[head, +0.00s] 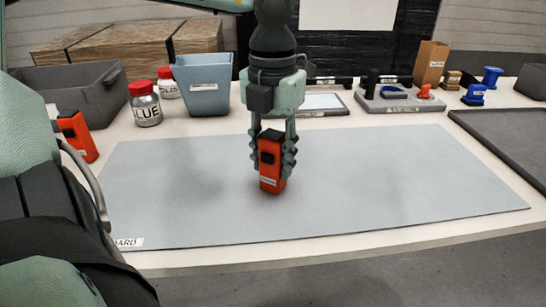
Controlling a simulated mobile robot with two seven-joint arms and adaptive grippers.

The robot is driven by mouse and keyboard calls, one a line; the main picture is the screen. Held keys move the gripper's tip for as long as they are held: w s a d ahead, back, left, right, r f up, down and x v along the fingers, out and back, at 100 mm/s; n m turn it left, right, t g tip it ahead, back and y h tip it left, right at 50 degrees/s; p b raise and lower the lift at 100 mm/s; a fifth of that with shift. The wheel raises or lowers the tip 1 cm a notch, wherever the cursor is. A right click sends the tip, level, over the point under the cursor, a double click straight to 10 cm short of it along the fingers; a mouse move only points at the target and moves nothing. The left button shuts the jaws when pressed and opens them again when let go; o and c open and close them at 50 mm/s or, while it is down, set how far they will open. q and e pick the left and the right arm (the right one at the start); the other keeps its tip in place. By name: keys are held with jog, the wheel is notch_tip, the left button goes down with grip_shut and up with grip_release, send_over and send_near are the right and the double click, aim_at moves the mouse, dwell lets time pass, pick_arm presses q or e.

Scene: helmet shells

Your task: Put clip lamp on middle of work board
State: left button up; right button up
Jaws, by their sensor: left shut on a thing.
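The clip lamp (271,165) is a small orange-red block with a black patch and a white label. My left gripper (272,152) points straight down and is shut on it, with a finger on each side. The lamp is upright over the middle of the work board (400,180), a wide pale grey-blue sheet on the table. Its lower end is at or just above the board; I cannot tell if it touches. My right gripper is not in view.
A second orange and black item (78,137) stands at the left, partly hidden by my arm. A blue-grey bin (203,85), glue jar (145,104), grey crate (70,88) and tool tray (400,102) line the back. A dark tray (505,145) lies right. The board is otherwise clear.

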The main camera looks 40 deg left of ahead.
pick_arm(q)
jog(key=o, duration=0.9)
jog(key=shift+o, duration=1.5)
jog(key=shift+r, duration=0.2)
jog(key=shift+r+p, duration=0.3)
notch_tip(320, 180, up, 11)
jog(key=shift+r, duration=0.2)
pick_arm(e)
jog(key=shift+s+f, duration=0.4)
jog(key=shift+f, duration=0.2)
